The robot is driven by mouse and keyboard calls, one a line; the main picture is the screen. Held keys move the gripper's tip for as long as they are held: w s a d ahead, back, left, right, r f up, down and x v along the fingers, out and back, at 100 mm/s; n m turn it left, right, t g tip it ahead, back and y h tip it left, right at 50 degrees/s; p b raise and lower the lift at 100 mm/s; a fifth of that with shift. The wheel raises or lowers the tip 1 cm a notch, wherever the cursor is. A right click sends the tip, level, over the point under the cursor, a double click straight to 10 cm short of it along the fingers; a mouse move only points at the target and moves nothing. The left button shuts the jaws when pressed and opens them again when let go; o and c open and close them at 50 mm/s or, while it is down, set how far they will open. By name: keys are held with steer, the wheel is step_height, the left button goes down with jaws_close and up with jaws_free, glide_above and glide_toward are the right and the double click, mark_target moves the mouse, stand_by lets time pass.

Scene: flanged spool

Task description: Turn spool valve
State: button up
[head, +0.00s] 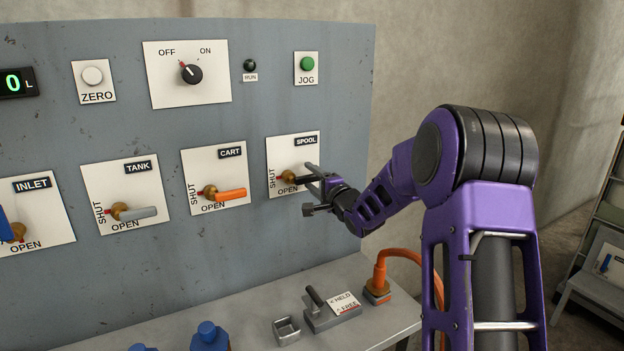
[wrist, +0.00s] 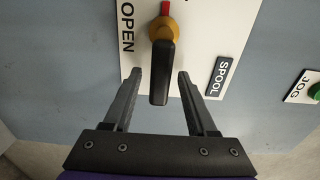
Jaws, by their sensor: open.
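The spool valve has a brass hub and a black lever (head: 301,179) on the white plate labelled SPOOL (head: 281,155). In the head view the lever points right, with SHUT printed left of the hub and OPEN below. My gripper (head: 313,189) is at the plate's right side, partly hiding the lever's end. In the wrist view the black lever (wrist: 162,75) lies between the two spread fingers of my gripper (wrist: 159,71), with a gap on each side. A brass hub (wrist: 163,29) and a red mark show above it.
Similar plates for CART (head: 231,195), TANK (head: 140,213) and INLET stand to the left. A green JOG button (head: 307,63) and an OFF/ON knob (head: 191,74) are above. The bench below holds a HELD/FREE lever block (head: 331,316), an orange hose plug (head: 378,285) and blue bottles.

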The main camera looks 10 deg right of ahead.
jaws_close()
stand_by(1.4)
